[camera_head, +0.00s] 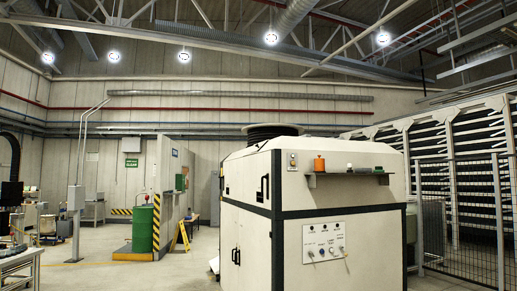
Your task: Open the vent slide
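I cannot make out a vent slide in the head view. A green drum (142,229) stands upright at the left middle, some way off, with a small reddish part on its top that is too small to tell. Neither of my grippers is in view.
A large cream machine cabinet (345,235) with a control panel and a small shelf fills the centre right. A mesh fence (462,220) stands right of it. A yellow floor sign (180,237) stands near the drum. A workbench (22,262) is at lower left. Open floor (125,278) lies between.

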